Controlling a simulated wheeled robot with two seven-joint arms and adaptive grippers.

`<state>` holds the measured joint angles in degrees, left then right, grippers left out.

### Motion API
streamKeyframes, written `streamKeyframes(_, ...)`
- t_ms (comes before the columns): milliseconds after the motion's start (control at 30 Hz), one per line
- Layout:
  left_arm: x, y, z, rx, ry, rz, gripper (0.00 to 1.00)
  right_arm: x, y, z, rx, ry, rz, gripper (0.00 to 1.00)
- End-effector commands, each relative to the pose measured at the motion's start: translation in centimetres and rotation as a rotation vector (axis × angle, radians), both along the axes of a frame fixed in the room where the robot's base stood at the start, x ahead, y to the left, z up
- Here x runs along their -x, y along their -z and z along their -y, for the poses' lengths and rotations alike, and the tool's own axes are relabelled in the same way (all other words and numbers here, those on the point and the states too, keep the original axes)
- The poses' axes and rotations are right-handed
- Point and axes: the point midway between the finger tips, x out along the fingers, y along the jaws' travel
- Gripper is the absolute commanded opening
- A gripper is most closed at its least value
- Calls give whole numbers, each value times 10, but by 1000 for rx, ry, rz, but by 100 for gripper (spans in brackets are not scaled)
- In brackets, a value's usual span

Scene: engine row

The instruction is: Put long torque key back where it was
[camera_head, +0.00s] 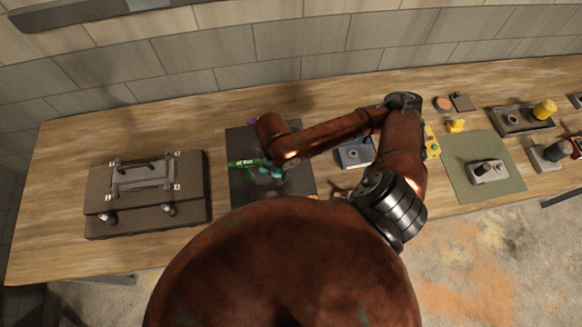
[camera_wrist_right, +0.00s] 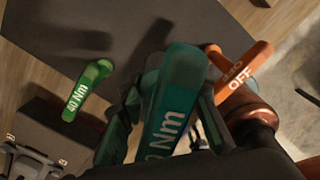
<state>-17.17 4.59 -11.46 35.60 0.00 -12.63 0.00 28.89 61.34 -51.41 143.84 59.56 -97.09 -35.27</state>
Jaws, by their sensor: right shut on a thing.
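My right gripper (camera_head: 274,170) is over the dark mat (camera_head: 241,193), shut on a teal key (camera_wrist_right: 178,95) whose label ends in "Nm". The rest of the label is hidden, and I cannot tell the key's full length. A green key (camera_head: 242,163) marked "40 Nm" is left of the gripper; it also shows in the right wrist view (camera_wrist_right: 88,88). An orange handle marked "OFF" (camera_wrist_right: 245,75) shows right of the teal key in the wrist view. My right arm covers part of the mat. My left gripper is out of view.
A dark toolbox (camera_head: 150,215) stands left of the mat on the wooden table (camera_head: 60,165). A purple piece (camera_head: 252,121) lies at the mat's back edge. A blue-grey fixture (camera_head: 353,154), a green mat (camera_head: 461,148) and yellow-knobbed parts (camera_head: 544,109) stand to the right.

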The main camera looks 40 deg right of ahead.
Motion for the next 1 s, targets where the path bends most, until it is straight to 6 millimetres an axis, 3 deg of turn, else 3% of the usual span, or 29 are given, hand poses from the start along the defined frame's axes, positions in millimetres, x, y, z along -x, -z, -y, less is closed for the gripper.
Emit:
streamKeyframes(33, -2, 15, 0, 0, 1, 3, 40, -5, 10, 9, 2, 4, 5, 0)
streamKeyframes(333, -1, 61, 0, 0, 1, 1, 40, -21, 27, 48, 3, 4, 6, 0)
streamKeyframes(400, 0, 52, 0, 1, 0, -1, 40, -22, 37, 57, 1, 8, -4, 0)
streamKeyframes(600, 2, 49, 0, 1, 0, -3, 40, -31, 62, 77, 0, 5, 0, 0)
streamKeyframes(867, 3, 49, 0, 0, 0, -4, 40, -36, 75, 86, -1, 4, 1, 0)
streamKeyframes(1000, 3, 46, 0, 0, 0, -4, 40, -36, 91, 89, -4, 3, -2, 0)
